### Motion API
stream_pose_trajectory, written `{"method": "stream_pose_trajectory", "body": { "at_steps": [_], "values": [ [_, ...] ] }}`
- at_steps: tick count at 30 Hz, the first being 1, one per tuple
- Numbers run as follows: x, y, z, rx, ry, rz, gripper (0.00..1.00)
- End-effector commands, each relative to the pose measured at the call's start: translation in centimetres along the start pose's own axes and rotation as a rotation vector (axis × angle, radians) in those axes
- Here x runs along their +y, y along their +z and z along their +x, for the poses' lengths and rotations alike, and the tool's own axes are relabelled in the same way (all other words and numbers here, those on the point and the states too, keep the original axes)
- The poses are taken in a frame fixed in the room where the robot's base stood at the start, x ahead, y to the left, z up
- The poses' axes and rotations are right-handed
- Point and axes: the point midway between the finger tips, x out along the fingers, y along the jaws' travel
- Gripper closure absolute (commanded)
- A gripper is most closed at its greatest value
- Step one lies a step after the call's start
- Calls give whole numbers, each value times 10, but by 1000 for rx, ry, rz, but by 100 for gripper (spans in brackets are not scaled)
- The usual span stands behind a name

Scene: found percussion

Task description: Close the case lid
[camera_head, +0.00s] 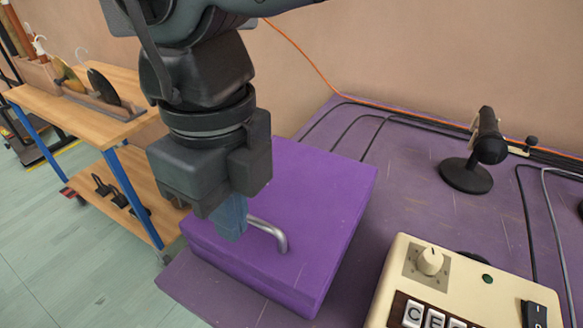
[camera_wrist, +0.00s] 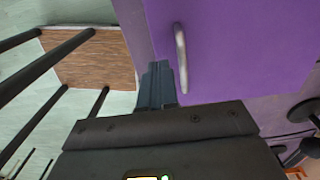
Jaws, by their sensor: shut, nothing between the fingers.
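The purple case (camera_head: 255,277) stands on the purple table. Its lid (camera_head: 325,185) lies flat on top, and I see no gap between lid and case. A silver bar handle (camera_head: 270,232) stands up from the lid; it also shows in the wrist view (camera_wrist: 181,58). My gripper (camera_head: 230,226) points down over the lid's left part, just left of the handle. Its blue-grey fingers are together and empty, and they show beside the handle in the wrist view (camera_wrist: 158,80). I cannot tell whether the fingertips touch the lid. My arm hides the lid's back left part.
A cream box with a knob and letter keys (camera_head: 430,262) stands right of the case. A black microphone on a stand (camera_head: 470,170) is behind it, with cables along the wall. A wooden cart (camera_head: 130,130) with cymbals stands left. Bare tabletop (camera_head: 410,200) lies right of the case.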

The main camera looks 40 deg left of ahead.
Motion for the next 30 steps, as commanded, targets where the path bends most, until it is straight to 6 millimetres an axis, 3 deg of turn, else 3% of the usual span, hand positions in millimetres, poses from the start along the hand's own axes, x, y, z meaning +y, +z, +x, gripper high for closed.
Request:
{"method": "stream_pose_trajectory", "body": {
  "at_steps": [6,22,26,30],
  "values": [
    [1,0,12,1,-46,0,100],
    [1,0,12,0,-55,0,100],
    [1,1,4,0,-56,1,100],
    [-1,3,-18,-1,-57,2,100]
  ]
}}
